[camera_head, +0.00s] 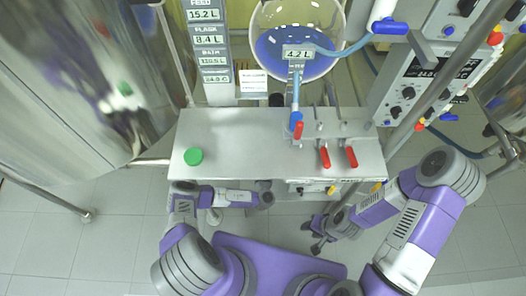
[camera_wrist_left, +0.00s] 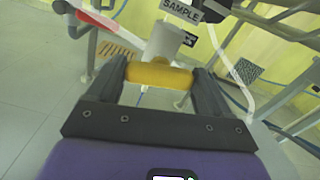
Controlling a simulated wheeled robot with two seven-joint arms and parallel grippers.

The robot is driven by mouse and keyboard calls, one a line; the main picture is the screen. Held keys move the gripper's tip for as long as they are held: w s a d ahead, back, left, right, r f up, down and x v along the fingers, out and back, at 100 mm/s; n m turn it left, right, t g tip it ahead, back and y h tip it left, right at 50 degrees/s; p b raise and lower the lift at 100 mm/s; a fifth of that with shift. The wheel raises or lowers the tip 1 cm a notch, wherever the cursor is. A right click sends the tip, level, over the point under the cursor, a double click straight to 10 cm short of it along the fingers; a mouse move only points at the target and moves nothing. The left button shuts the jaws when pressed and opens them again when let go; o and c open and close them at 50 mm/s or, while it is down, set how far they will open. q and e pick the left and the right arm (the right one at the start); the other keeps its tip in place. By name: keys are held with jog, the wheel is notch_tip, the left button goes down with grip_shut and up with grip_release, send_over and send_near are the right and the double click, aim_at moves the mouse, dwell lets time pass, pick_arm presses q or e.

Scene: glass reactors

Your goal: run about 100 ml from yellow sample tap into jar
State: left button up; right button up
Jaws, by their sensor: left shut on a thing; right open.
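The yellow sample tap handle (camera_wrist_left: 158,74) lies crosswise between the fingers of my left gripper (camera_wrist_left: 160,84) in the left wrist view, and the gripper is shut on it. A grey-white cylindrical body (camera_wrist_left: 165,42) stands just behind the handle, under a SAMPLE label (camera_wrist_left: 184,10). In the head view my left gripper (camera_head: 265,195) is at the shelf's front edge, its fingertips hard to make out. My right gripper (camera_head: 317,240) is open, below and in front of the shelf. I cannot clearly make out a jar. A green round lid or cap (camera_head: 193,156) lies on the shelf.
The steel shelf (camera_head: 240,140) is mostly bare. Red-handled valves (camera_head: 324,156) stand at its right. Behind it is a glass vessel (camera_head: 296,45) with blue liquid, labelled 4.2 L. A display column (camera_head: 212,50) stands left of the vessel; a control panel (camera_head: 425,75) is at right.

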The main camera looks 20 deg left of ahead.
pick_arm(q)
jog(key=shift+w+a+r+n+p, duration=0.1)
jog(key=shift+n+p, duration=0.25)
jog(key=shift+n, duration=1.4)
jog(key=shift+a+n+p, duration=0.1)
jog(key=shift+n+p, duration=0.2)
jog(key=shift+n, duration=1.45)
jog(key=o, duration=0.9)
jog(key=shift+o, duration=0.2)
jog(key=p+v, duration=0.1)
jog(key=v, duration=0.6)
jog(key=shift+s, duration=0.25)
jog(key=shift+d, duration=0.15)
